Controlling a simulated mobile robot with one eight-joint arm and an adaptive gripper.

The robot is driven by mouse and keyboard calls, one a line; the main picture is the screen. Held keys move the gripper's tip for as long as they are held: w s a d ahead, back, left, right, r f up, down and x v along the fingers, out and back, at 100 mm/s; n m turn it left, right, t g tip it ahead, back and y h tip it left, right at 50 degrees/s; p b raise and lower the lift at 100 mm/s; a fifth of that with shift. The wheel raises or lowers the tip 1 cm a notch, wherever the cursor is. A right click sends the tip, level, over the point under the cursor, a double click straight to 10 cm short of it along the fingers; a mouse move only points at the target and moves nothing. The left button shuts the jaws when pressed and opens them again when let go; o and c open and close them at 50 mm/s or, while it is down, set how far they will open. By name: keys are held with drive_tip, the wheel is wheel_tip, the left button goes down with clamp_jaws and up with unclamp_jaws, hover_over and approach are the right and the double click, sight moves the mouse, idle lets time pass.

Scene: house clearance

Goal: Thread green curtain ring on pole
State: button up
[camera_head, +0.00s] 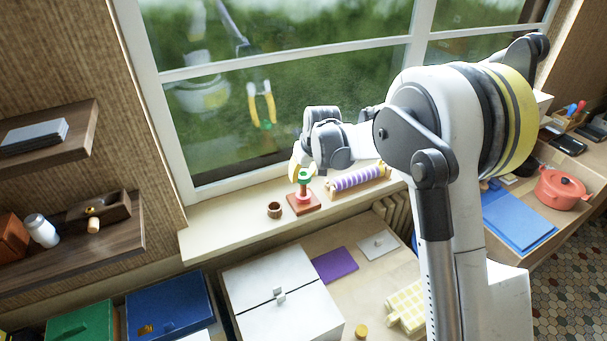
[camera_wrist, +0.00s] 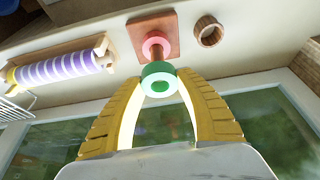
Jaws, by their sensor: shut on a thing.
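The green curtain ring (camera_wrist: 149,70) is held between the yellow fingertips of my gripper (camera_wrist: 160,82); it also shows in the head view (camera_head: 304,176). The brown pole (camera_wrist: 157,57) rises from a square reddish-brown base (camera_wrist: 141,28) on the windowsill. A pink ring (camera_wrist: 150,41) is around the pole, near the base. The green ring is at the upper end of the pole in both views. I cannot tell whether the pole's tip is inside its hole. In the head view my gripper (camera_head: 296,170) is partly hidden by my wrist.
A small brown cup (camera_head: 274,210) stands left of the base, and a purple-striped roll on a wooden stand (camera_head: 357,179) lies to the right. The window glass (camera_head: 300,100) is close behind. The sill (camera_head: 215,230) is clear at the left.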

sight(305, 186)
drive_tip(key=shift+f, duration=0.15)
drive_tip(key=shift+f+b, duration=2.5)
drive_tip(key=shift+f, duration=0.55)
drive_tip(key=shift+f, duration=0.1)
drive_tip(key=o, duration=1.2)
drive_tip(key=shift+p+v, duration=1.05)
drive_tip(key=shift+v, duration=1.5)
